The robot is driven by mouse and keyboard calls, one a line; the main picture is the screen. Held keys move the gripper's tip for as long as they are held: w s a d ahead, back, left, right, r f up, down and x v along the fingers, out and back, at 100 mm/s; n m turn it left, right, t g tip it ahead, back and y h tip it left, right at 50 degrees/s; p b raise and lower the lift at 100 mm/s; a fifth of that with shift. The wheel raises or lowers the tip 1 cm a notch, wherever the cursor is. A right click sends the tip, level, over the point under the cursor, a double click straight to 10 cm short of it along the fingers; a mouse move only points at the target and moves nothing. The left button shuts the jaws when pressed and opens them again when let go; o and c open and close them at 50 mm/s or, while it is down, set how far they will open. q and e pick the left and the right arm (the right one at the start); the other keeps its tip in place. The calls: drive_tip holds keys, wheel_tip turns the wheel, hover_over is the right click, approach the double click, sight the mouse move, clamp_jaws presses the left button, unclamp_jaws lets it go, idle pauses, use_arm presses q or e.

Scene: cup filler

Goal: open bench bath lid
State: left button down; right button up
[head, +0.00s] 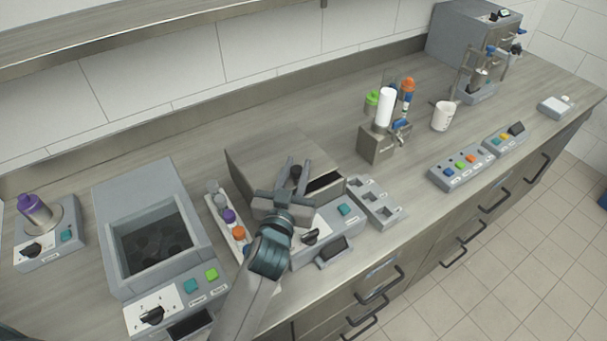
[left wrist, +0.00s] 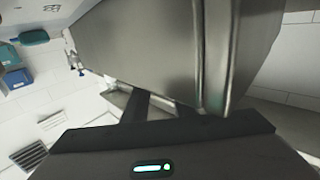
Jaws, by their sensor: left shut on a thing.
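The bench bath (head: 318,225) stands mid-counter, with a black knob, a teal button and a small display on its front panel. Its brushed-metal lid (head: 268,150) covers most of the top. A dark gap shows at the lid's front right edge. My left gripper (head: 294,178) is at the lid's front edge, shut on the lid handle, which the fingers mostly hide. In the left wrist view the lid (left wrist: 150,45) fills the upper middle, tilted in the picture, with the gripper fingers (left wrist: 158,105) against its lower edge. My right gripper is in neither view.
An open bath with dark filling (head: 150,248) stands to the left. A rack of coloured caps (head: 232,228) lies between the two. A grey slotted tray (head: 376,204) sits close on the right. Farther right are a bottle holder (head: 378,145) and a white cup (head: 443,116).

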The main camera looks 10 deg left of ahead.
use_arm(q)
drive_tip(key=shift+w+a, duration=0.2)
drive_tip(key=shift+w, duration=0.05)
drive_tip(key=c, duration=1.5)
unclamp_jaws()
